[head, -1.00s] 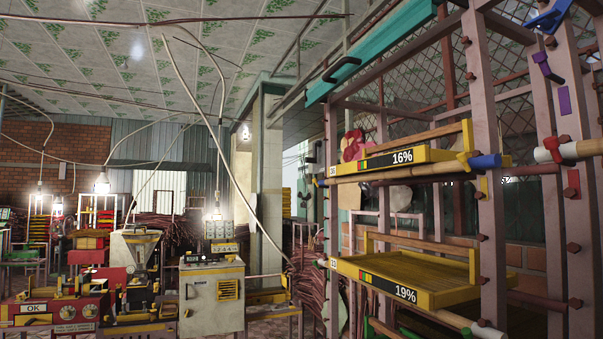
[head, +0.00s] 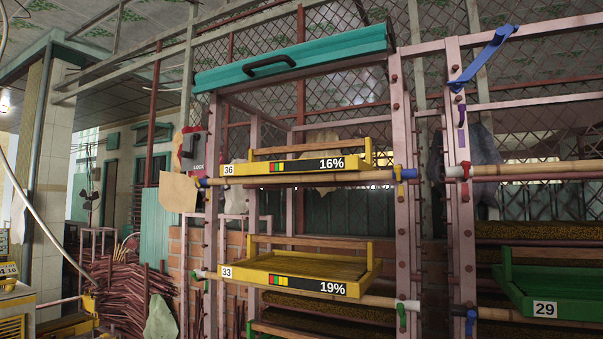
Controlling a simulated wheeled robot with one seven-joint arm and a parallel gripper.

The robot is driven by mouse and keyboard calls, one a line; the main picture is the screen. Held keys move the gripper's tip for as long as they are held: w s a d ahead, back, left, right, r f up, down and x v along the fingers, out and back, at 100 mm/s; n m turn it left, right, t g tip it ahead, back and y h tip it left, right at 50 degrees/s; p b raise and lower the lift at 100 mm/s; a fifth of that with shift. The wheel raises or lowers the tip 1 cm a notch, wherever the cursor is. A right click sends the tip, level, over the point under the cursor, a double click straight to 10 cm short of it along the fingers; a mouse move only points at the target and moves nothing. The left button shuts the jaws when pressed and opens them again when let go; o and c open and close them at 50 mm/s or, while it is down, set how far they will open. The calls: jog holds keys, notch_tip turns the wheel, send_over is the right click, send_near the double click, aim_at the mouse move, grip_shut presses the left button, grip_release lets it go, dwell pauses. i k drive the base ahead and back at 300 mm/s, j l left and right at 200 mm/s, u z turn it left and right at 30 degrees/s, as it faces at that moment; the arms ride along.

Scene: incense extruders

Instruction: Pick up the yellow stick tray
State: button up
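Two yellow stick trays sit in the pink rack. The upper one (head: 240,169) carries the number 36 and a display reading 16%. The lower one (head: 258,262) carries the number 33 and a display reading 19%; its slatted floor looks empty. Each has a raised bar at the back. Both rest level at bamboo poles that run across the rack. My gripper is not in view.
A teal panel with a black handle (head: 269,66) tops the rack. A green tray numbered 29 (head: 553,277) sits in the bay to the right. A blue lever (head: 484,59) juts from the right post. Bundled reddish sticks (head: 125,300) lie at left.

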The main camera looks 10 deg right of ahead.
aim_at(352, 163)
jog(key=i+j+u, duration=0.35)
jog(key=i+j, duration=0.3)
jog(key=i, duration=0.2)
